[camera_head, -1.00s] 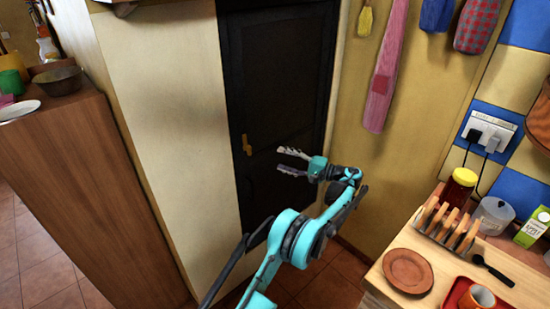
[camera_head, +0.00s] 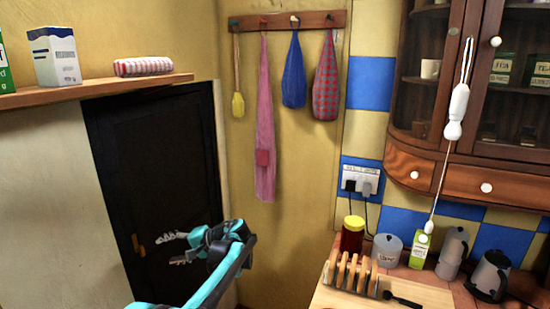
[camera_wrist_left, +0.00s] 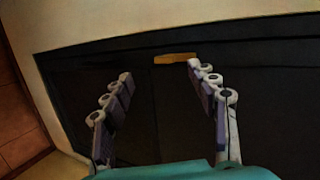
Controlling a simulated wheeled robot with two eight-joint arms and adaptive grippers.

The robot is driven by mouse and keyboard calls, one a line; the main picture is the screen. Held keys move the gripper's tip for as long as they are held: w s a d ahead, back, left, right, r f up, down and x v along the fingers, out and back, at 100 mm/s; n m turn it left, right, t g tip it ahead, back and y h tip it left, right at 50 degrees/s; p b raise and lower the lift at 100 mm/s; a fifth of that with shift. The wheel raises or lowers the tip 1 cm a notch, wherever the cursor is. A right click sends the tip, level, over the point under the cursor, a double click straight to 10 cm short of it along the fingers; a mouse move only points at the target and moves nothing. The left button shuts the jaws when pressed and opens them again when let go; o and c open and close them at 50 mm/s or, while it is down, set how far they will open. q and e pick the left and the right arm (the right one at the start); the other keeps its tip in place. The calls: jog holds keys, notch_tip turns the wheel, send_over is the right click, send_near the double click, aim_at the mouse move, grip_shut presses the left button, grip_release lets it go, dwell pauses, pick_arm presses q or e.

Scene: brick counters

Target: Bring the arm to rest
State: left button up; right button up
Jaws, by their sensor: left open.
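My left gripper (camera_head: 172,248) is open and empty. In the head view it is in front of the dark door (camera_head: 150,170), with its fingers pointing left, close to the brass handle (camera_head: 138,244). In the left wrist view the two fingers (camera_wrist_left: 160,100) are spread apart with nothing between them. The brass handle (camera_wrist_left: 175,58) shows beyond the fingertips there; I see no contact. My right gripper is not in view.
Cloths hang from a peg rail (camera_head: 290,20). A wall cabinet (camera_head: 440,165) is at the upper right.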

pick_arm(q)
jog(key=s+d+f+t+h, duration=0.1)
jog(key=s+d+h, duration=0.3)
jog(key=s, duration=0.7)
jog(key=s+d+f+n+t+h, duration=0.1)
jog(key=s+d+f+t+h, duration=0.1)
jog(key=s+d, duration=0.4)
jog(key=s+d+f+t+h, duration=0.1)
jog(key=s+d+f+h, duration=0.3)
jog(key=s, duration=1.3)
jog(key=d+h, duration=0.1)
jog(key=h, duration=0.2)
jog(key=shift+d+n+t, duration=0.2)
jog(key=shift+n+t, duration=0.2)
jog(key=shift+c, duration=0.3)
